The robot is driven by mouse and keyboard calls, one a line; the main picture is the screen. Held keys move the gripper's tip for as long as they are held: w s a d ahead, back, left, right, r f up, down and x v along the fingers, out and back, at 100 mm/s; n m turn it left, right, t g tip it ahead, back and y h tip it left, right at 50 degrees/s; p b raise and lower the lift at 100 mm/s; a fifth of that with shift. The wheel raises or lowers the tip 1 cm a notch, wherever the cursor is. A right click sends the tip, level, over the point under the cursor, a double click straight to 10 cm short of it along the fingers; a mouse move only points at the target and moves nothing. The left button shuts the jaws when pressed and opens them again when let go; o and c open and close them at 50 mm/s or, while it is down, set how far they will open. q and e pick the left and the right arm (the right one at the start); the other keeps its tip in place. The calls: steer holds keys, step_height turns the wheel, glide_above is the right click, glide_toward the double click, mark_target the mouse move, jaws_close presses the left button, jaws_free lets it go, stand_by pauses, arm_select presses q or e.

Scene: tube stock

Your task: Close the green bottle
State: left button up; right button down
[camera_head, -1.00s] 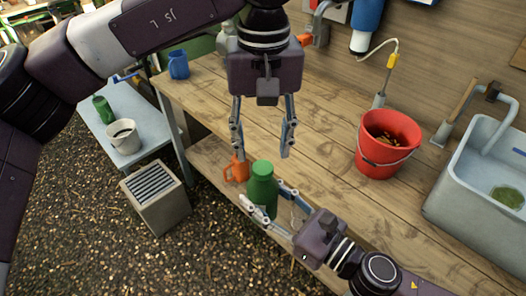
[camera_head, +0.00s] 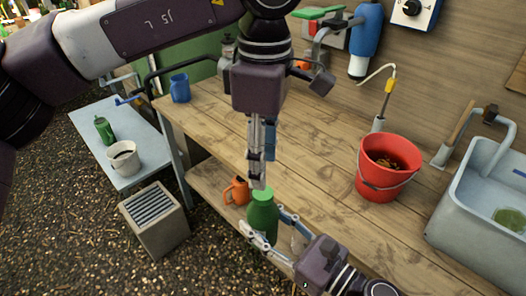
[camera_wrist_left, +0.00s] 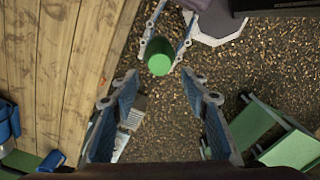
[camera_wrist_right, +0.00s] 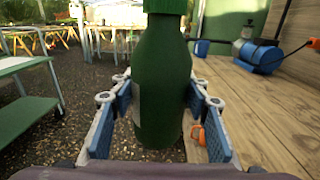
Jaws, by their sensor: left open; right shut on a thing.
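The green bottle (camera_head: 262,220) is upright in my right gripper (camera_head: 264,234), in front of the workbench. A lighter green cap (camera_head: 262,195) sits on its top; whether it is seated tight cannot be told. In the right wrist view the bottle (camera_wrist_right: 160,85) stands between the blue finger pads, its top cut off by the frame edge. My left gripper (camera_head: 259,180) points down just above the cap, seen edge-on. In the left wrist view its fingers are apart and empty, with the round cap (camera_wrist_left: 160,62) beyond the fingertips.
The workbench (camera_head: 320,170) holds a red bucket (camera_head: 380,178) and a blue mug (camera_head: 180,88). An orange mug (camera_head: 236,190) stands on the lower shelf. Another green bottle (camera_head: 104,130) and a pale bucket (camera_head: 124,158) stand on a side table. A sink (camera_head: 478,195) is at right.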

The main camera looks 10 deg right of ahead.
mark_target(263, 192)
arm_select(q)
steer(key=n, duration=0.4)
steer(key=shift+r, duration=0.4)
steer(key=n, duration=0.3)
steer(key=shift+r+n, duration=0.3)
steer(key=shift+n, duration=0.1)
steer(key=shift+f, duration=0.15)
steer(key=shift+f, duration=3.9)
steer(key=shift+c, duration=0.6)
steer(key=c, duration=1)
steer(key=o, duration=1.3)
steer(key=shift+c, duration=0.2)
step_height(263, 192, up, 12)
